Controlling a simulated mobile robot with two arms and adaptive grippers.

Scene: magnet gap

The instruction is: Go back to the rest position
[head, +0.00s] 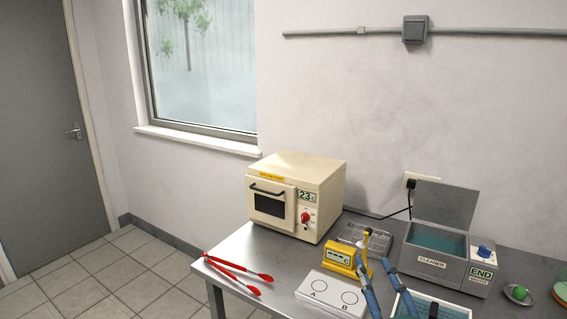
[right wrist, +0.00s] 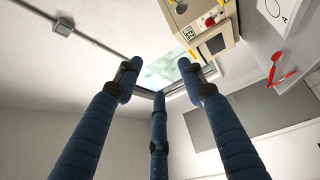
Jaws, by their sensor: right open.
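My right gripper (head: 376,265) shows low in the head view, with its blue fingers spread and pointing up over the table front. It stands beside the yellow device (head: 345,258) and the white board (head: 331,293) marked A and B. In the right wrist view, its three fingers (right wrist: 160,82) are apart with nothing between them. The steel table (head: 233,250) lies below. My left gripper is in neither view.
A cream oven (head: 296,195) stands at the back left of the table, with red tongs (head: 238,270) before it. A grey cleaner (head: 433,262) with its lid up is at the right. A light tray (head: 455,310) is at the front. A green ball (head: 520,292) sits far right.

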